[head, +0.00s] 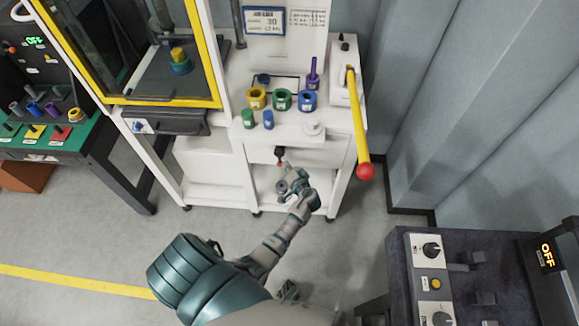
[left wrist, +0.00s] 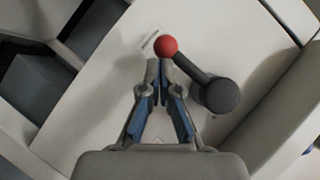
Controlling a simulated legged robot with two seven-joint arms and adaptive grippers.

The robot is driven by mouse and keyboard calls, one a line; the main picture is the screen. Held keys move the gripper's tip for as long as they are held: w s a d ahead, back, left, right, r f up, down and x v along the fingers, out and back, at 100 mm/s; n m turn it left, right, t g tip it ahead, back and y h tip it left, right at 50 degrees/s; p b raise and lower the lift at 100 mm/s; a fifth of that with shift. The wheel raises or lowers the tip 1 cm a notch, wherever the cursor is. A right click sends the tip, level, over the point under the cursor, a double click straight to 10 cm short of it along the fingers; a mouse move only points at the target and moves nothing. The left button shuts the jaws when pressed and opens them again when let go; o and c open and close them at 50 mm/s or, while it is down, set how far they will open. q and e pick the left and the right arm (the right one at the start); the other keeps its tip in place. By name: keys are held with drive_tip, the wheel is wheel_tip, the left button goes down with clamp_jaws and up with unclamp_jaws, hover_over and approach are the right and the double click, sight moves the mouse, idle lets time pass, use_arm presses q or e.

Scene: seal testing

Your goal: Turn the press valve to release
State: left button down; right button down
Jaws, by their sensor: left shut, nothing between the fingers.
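The press valve (head: 279,151) is a small black lever with a red tip on the white front panel of the press stand. In the left wrist view the valve's dark round hub (left wrist: 220,95) is right of my fingers. Its arm slants up-left to the red ball (left wrist: 166,46). My left gripper (head: 283,175) is just below the valve. In the left wrist view my left gripper (left wrist: 159,72) is shut and empty, its fingertips right below the red ball. I cannot tell whether they touch it. My right gripper is out of view.
A long yellow lever (head: 357,120) with a red ball end hangs at the stand's right side. Colored rings and cylinders, including a green ring (head: 281,99), stand on the white top above. A dark control console (head: 455,265) is at lower right. Floor is open at left.

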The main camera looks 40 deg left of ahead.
use_arm(q)
drive_tip(key=shift+s, duration=0.1)
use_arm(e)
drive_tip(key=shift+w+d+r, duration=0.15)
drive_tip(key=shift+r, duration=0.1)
use_arm(q)
drive_tip(key=shift+a, duration=0.2)
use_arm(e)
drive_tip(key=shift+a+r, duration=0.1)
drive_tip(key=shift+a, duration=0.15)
use_arm(q)
drive_tip(key=v, duration=1.2)
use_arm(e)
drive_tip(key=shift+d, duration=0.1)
